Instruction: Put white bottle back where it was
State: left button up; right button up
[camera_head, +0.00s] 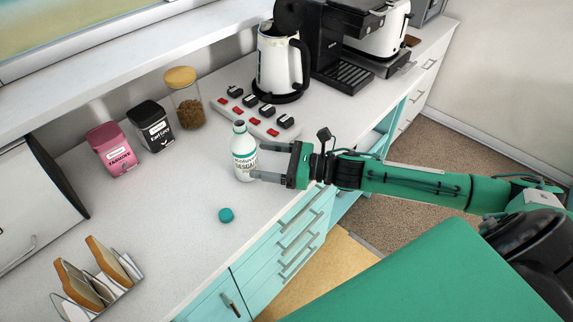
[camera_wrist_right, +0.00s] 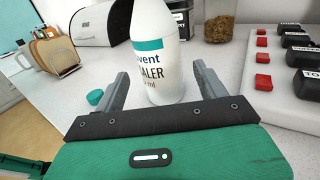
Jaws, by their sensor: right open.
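The white bottle (camera_head: 243,152) stands upright on the counter, uncapped, with a teal band and printed label. My right gripper (camera_head: 258,162) is open, with its fingers pointing left at the bottle. In the right wrist view the bottle (camera_wrist_right: 160,60) stands ahead of and between the two open fingers (camera_wrist_right: 163,95); I cannot tell whether either finger touches it. A teal cap (camera_head: 226,215) lies on the counter in front of the bottle; it also shows in the right wrist view (camera_wrist_right: 95,97). My left gripper is not in view.
A switch panel (camera_head: 256,122) with red and black switches lies behind the bottle. A kettle (camera_head: 281,62), a pink tin (camera_head: 112,150), a black tin (camera_head: 151,127) and a glass jar (camera_head: 187,103) stand farther back. A toast rack (camera_head: 95,283) stands front left. Counter left of the bottle is clear.

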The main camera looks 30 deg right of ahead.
jog(key=b+v, duration=0.1)
jog(key=v, duration=0.2)
jog(key=shift+s+d+f, duration=0.1)
jog(key=shift+s+d, duration=0.15)
jog(key=shift+d, duration=0.1)
jog(key=shift+s+d, duration=0.3)
jog(key=shift+d, duration=0.1)
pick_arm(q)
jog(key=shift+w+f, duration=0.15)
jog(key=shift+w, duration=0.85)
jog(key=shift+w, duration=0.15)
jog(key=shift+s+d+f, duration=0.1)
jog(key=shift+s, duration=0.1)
pick_arm(e)
jog(key=shift+d, duration=0.1)
